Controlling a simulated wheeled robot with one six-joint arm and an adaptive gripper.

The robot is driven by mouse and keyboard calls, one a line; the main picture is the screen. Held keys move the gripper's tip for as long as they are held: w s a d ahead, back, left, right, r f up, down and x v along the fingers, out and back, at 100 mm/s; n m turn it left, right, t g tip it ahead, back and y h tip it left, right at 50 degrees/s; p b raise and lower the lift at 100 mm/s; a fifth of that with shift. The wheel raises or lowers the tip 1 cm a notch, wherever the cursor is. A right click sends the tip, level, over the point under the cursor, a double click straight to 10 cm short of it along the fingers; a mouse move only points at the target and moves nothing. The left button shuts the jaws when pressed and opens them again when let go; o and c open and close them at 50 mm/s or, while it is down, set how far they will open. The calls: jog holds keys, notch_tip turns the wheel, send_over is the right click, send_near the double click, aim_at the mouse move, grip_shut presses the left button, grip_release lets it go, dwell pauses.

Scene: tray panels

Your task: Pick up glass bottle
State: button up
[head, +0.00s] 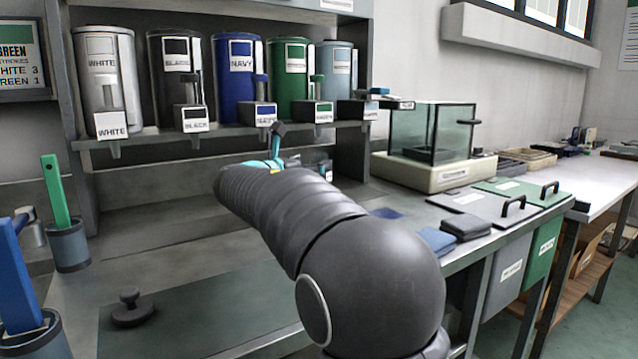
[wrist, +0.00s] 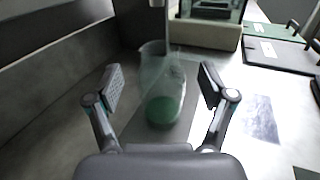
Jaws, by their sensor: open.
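In the wrist view, a clear glass bottle (wrist: 162,72) with green material in its lower part stands upright on the grey bench. My gripper (wrist: 161,84) is open, with one finger to the left of the bottle and one to the right. The bottle appears between and beyond the fingers; I cannot tell whether it is fully within their reach. No finger visibly touches it. In the head view, my arm hides the bottle and most of my gripper; only teal and dark parts of it show above the arm.
Labelled canisters, including navy (head: 238,80) and green (head: 289,80), stand on a shelf above the bench. A dark knobbed weight (head: 132,310) sits front left.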

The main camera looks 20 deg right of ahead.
jog(key=x, duration=0.4)
jog(key=shift+a, duration=0.1)
jog(key=shift+c, duration=0.2)
grip_shut()
jog(key=shift+r, duration=0.1)
